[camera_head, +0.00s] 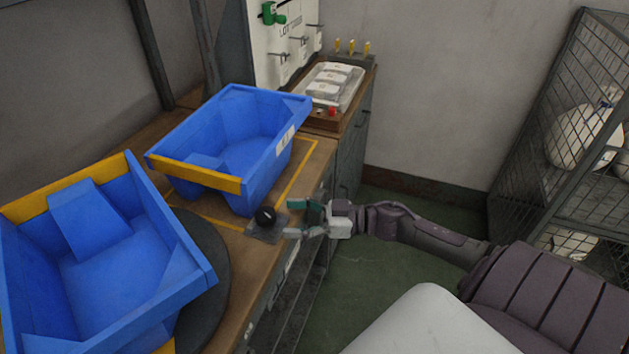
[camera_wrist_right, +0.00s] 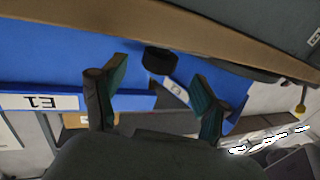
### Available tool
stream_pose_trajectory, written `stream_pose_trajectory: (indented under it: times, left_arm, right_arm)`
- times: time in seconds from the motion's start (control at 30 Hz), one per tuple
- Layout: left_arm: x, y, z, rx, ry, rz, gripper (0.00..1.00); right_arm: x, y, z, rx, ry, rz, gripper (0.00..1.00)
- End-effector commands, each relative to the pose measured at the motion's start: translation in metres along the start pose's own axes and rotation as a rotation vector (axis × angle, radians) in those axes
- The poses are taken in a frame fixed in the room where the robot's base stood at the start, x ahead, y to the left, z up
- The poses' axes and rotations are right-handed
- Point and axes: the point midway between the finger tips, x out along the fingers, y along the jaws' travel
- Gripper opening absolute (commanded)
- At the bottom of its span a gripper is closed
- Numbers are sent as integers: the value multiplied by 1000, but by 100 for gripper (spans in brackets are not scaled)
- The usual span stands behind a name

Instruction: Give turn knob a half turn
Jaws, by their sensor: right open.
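The turn knob is a round black knob (camera_head: 265,216) on a small grey plate (camera_head: 268,233) at the front edge of the wooden bench, in front of the right blue bin. My right gripper (camera_head: 293,218) is open, its fingers pointing left at the knob with a small gap between. In the right wrist view the black knob (camera_wrist_right: 159,61) shows ahead of and between the two open fingers (camera_wrist_right: 158,95); nothing is held. The knob's pointer or marking cannot be made out. My left gripper is not in view.
A blue bin (camera_head: 190,250) stands on a dark round turntable (camera_head: 215,300) at left. Another blue bin (camera_head: 285,150) sits inside a yellow outline behind the knob. A tray of packages (camera_head: 333,88) is at the back. A wire cage (camera_head: 520,170) stands right; the floor between is clear.

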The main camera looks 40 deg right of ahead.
Motion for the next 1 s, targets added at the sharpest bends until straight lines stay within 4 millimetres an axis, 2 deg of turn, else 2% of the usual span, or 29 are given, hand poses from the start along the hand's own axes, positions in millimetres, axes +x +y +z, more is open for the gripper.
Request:
stream_pose_trajectory:
  times: [0.03,0.2,0.4,0.77,0.87,1.0]
  left_arm:
    - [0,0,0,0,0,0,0]
    - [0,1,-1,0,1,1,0]
    - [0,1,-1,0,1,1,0]
    - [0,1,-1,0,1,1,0]
    - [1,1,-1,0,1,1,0]
    - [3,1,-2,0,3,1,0]
  right_arm:
    - [-12,-1,2,2,-5,0,73]
    - [-41,0,1,2,-3,1,73]
    - [-57,0,0,0,-1,0,73]
    - [-58,0,0,-2,6,2,74]
    - [-54,-5,-4,-17,50,19,74]
    - [-42,-17,-17,-75,202,109,74]
